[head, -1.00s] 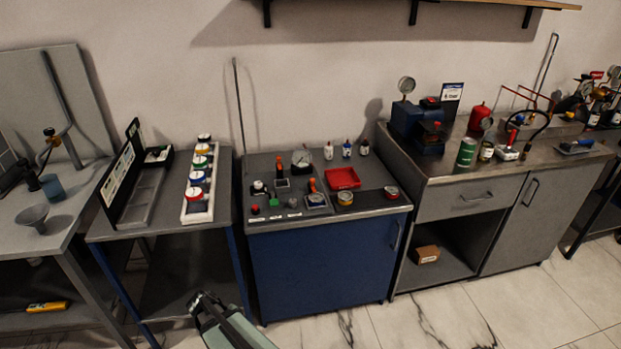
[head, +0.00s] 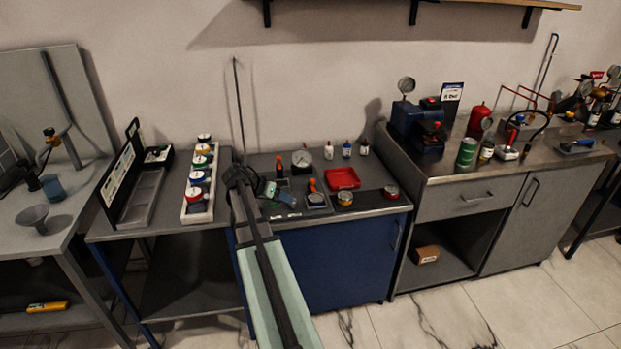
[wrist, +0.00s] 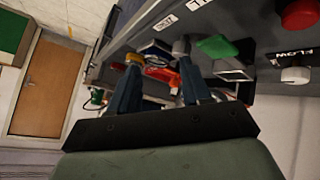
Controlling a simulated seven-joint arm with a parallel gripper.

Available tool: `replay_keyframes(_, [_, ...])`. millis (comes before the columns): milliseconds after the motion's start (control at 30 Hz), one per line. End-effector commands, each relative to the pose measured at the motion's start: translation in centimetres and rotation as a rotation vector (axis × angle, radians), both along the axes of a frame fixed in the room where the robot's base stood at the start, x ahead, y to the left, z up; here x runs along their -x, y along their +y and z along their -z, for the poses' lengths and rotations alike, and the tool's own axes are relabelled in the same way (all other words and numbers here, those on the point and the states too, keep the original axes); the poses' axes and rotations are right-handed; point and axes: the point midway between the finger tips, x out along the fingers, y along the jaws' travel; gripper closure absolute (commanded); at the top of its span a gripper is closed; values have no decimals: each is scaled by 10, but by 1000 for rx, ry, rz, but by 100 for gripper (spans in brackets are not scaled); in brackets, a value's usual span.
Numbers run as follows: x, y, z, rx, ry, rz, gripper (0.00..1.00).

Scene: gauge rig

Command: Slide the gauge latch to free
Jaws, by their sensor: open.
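My gripper (head: 284,197) is over the left part of the blue cabinet's worktop (head: 375,205). In the wrist view its two blue-grey fingers (wrist: 159,85) are apart. Orange-red parts (wrist: 160,74) show beyond and between the fingers; I cannot tell whether they touch. A round dial gauge (head: 303,158) stands at the back of the worktop. An orange-handled lever (head: 313,185) stands just right of my gripper, behind a gauge in a square holder (head: 316,199). I cannot tell for sure which part is the gauge latch. My arm and gripper hide the left front of the worktop.
A red tray (head: 343,178) and small gauges (head: 345,198) are to the right. A rack with coloured caps (head: 198,190) is on the left table. The wrist view shows a green piece (wrist: 216,47) and a red knob (wrist: 300,14) nearby.

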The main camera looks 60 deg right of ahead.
Motion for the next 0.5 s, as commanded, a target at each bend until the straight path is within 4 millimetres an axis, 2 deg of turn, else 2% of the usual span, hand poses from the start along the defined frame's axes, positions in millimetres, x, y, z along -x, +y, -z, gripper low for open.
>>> replay_keyframes(33, [-10, -26, -15, -17, -54, 65, 52])
replay_keyframes(200, [-20, -82, -55, -110, -237, 270, 52])
replay_keyframes(333, [-23, -113, -85, -166, -342, 387, 52])
replay_keyframes(500, [-22, -133, -108, -212, -416, 469, 52])
